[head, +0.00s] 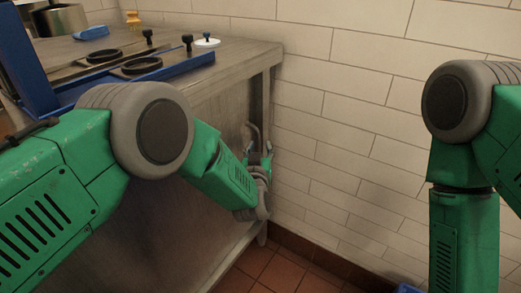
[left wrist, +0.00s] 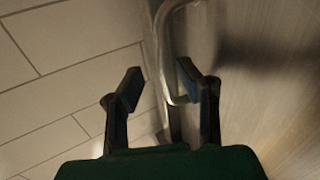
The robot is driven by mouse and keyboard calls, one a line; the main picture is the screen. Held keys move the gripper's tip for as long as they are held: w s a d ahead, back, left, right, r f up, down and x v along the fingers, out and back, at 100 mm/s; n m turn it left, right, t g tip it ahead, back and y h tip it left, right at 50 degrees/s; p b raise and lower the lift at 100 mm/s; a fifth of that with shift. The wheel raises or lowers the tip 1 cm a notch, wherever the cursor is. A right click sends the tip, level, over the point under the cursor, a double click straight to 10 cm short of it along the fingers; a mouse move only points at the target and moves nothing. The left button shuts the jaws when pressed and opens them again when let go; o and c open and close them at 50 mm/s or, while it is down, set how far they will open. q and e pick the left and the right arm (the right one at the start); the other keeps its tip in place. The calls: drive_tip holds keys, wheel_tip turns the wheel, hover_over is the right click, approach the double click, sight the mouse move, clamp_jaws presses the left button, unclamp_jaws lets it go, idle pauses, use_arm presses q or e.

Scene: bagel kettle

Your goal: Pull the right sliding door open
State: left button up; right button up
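The right sliding door (head: 228,122) appears as the brushed metal front under the counter. Its curved metal handle (head: 253,131) is near the right end, close to the tiled wall. My left gripper (head: 258,155) is at the handle, its fingers partly hidden by my own wrist. In the left wrist view the gripper (left wrist: 158,84) is open. The bar of the handle (left wrist: 164,48) lies between the two fingers, nearer the right finger. I cannot tell whether that finger touches it.
A white tiled wall (head: 335,110) stands close beside the handle.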

use_arm(q)
drive_tip(key=shift+w+a, duration=0.1)
drive_tip(key=shift+w, duration=1)
clamp_jaws()
drive_tip(key=shift+s, duration=0.15)
